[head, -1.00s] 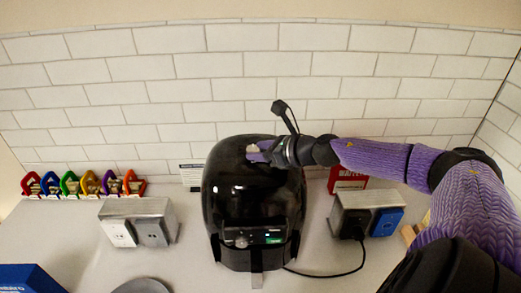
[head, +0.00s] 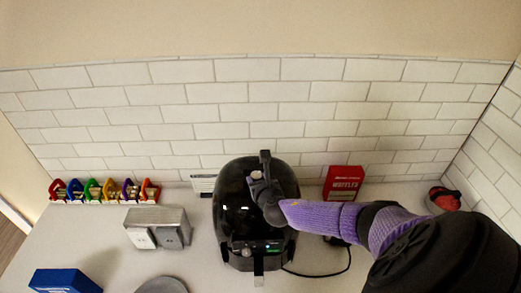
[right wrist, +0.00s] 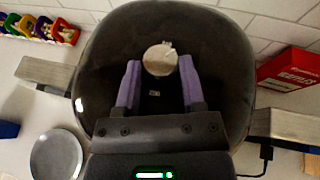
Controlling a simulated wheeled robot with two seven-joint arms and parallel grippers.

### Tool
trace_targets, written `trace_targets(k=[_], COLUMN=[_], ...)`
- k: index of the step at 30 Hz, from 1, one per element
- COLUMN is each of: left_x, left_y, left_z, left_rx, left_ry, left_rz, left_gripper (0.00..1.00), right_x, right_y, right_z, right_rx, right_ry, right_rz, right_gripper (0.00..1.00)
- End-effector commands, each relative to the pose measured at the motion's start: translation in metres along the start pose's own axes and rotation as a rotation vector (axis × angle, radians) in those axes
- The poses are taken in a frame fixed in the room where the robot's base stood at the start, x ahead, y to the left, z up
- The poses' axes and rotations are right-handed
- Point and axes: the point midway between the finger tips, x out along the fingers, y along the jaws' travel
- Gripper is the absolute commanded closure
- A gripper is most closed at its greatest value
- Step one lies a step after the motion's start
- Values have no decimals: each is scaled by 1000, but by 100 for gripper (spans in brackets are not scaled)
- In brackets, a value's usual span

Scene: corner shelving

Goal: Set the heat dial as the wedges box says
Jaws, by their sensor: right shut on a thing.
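A black air fryer (head: 232,215) stands against the tiled wall. A pale round dial (right wrist: 160,59) sits on its top, and it also shows in the head view (head: 256,175). My right gripper (right wrist: 160,72) is shut on this dial, with one purple finger on each side. A second small knob (head: 246,252) is on the fryer's front beside a green light. A red box (head: 343,177) with white print, seemingly "WAFFLES", stands behind on the right. A blue box (head: 65,281) is at the lower left; I cannot read it. I cannot make out a wedges box. My left gripper is out of view.
A grey plate (head: 162,285) is at the front. A black cord (head: 325,274) runs right. Left counter space is partly clear.

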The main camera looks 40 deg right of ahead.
Motion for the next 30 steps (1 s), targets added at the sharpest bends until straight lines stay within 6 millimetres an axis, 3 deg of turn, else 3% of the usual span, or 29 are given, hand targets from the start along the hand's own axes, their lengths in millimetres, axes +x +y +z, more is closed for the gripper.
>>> trace_targets(k=[3,11,30], left_x=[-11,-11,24], left_y=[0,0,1], left_z=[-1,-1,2], left_rx=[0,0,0], left_ry=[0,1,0], left_rz=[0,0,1], left_gripper=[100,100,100], right_x=[-1,2,8], right_y=[4,9,16], right_z=[3,1,2], right_rx=[43,138,306], right_ry=[8,25,57], right_rz=[-98,-326,-736], right_gripper=[100,100,100])
